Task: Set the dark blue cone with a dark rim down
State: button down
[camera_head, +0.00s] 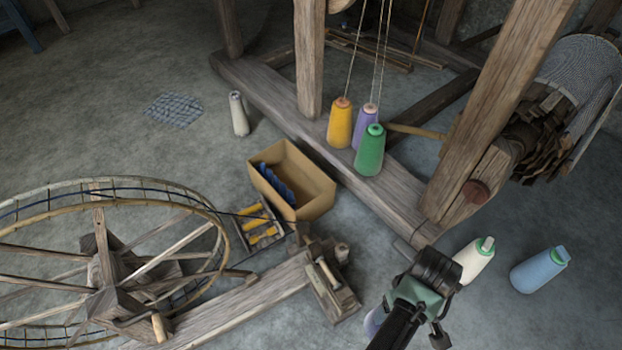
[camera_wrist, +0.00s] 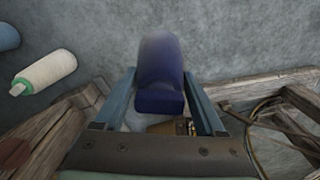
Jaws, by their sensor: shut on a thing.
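The dark blue cone (camera_wrist: 162,65) is between the two fingers of my gripper (camera_wrist: 162,98) in the wrist view. My gripper is shut on it. Its near end is a darker blue face, and its far end is blurred against the grey floor. I cannot tell if it touches the floor. In the head view my gripper (camera_head: 415,290) is at the lower right, seen from behind, and hides most of what it holds. A pale bluish patch (camera_head: 373,320) shows left of my arm; I cannot tell if it is this cone.
A cream cone (camera_head: 474,260) and a light blue cone (camera_head: 540,270) lie right of my gripper. Orange (camera_head: 340,124), purple (camera_head: 364,128) and green (camera_head: 370,152) cones stand by the loom beam (camera_head: 290,115). A cardboard box (camera_head: 318,195) and spinning wheel (camera_head: 110,265) are left.

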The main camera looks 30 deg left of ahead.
jog(key=s+a+f+n+b, duration=0.2)
jog(key=s+f+n, duration=0.3)
jog(key=f, duration=0.5)
jog(key=shift+f+b, duration=0.25)
jog(key=shift+b, duration=0.4)
notch_tip(320, 180, down, 10)
jog(key=b, duration=0.7)
jog(key=shift+b, duration=0.4)
grip_release()
jog(key=shift+s+f, duration=0.1)
jog(key=shift+f, duration=0.05)
